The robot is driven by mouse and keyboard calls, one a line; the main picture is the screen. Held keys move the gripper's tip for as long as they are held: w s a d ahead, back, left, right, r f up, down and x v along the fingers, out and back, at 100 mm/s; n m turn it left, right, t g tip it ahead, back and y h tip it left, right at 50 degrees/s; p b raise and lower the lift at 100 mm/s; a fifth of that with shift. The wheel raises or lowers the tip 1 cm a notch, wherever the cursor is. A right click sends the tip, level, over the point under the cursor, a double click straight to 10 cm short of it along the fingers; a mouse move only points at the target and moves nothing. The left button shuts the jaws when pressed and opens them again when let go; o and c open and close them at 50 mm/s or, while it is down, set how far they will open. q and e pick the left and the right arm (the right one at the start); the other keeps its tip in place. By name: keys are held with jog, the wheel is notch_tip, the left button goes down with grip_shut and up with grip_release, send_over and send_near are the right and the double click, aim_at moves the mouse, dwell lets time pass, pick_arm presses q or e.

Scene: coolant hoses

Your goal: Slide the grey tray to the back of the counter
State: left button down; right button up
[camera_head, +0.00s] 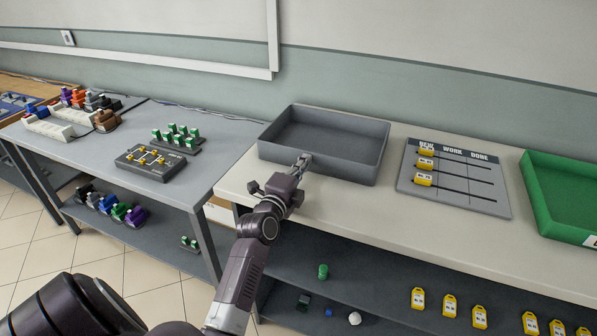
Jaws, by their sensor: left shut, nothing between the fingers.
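The grey tray (371,165) is an empty, open rectangular box on the left part of the light-topped counter (335,204). Its back side is near the wall. My left gripper (304,159) is shut with nothing held. Its fingertips are at the tray's front wall, left of the wall's middle; I cannot tell whether they touch it. The gripper hides a small part of that wall. My right gripper is not in view.
A grey board (455,178) with yellow tags stands right of the tray, and a green tray (565,197) is at the far right. A grey table (205,186) with a device and green connectors adjoins on the left. A shelf below the counter holds yellow tags (449,305).

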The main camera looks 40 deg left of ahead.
pick_arm(q)
jog(key=b, duration=0.3)
send_near(317, 144)
jog(key=w+r, duration=0.2)
jog(key=w+d+r, duration=0.1)
jog(key=w+r, duration=0.1)
jog(key=shift+w+d+r, duration=0.15)
jog(key=shift+w+r, duration=0.1)
jog(key=shift+s, duration=0.1)
